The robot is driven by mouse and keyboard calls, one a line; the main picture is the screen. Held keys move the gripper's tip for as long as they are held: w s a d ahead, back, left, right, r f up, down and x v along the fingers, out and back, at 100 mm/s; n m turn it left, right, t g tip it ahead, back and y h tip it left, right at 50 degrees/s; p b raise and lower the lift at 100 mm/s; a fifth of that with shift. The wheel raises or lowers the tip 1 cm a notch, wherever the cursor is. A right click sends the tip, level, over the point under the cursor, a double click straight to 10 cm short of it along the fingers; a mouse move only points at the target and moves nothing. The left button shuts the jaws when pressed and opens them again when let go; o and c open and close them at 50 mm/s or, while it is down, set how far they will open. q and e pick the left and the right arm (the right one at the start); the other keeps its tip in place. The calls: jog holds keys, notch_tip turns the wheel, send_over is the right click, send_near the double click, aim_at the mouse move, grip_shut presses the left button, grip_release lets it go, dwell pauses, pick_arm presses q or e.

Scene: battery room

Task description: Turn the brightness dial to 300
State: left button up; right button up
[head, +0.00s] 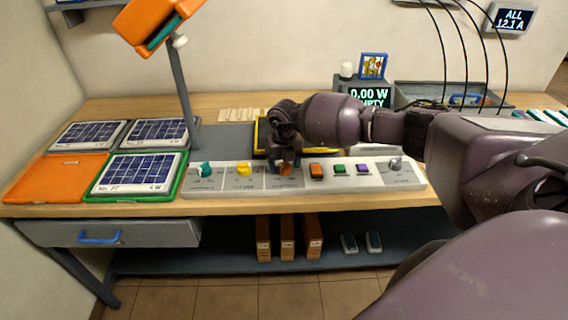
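A pale control panel (225,188) lies along the front of the bench. It carries a teal knob (205,169), a yellow knob (244,168), an orange knob (286,169) and a grey knob (396,163). The labels are too small to read, so I cannot tell which is the brightness dial. My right gripper (285,160) points down over the orange knob and partly hides it. I cannot tell whether its fingers are closed on the knob. My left gripper is not in view.
An orange lamp (150,22) on a grey post stands behind the panel's left. Solar panels (150,134) sit in trays at left. Orange, green and purple buttons (339,169) lie right of my gripper. A power display (368,95) and grey bin (430,90) stand behind.

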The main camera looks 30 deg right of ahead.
notch_tip(320, 180, up, 11)
dwell(0.8)
jog(key=shift+f, duration=0.1)
jog(key=shift+w, duration=0.1)
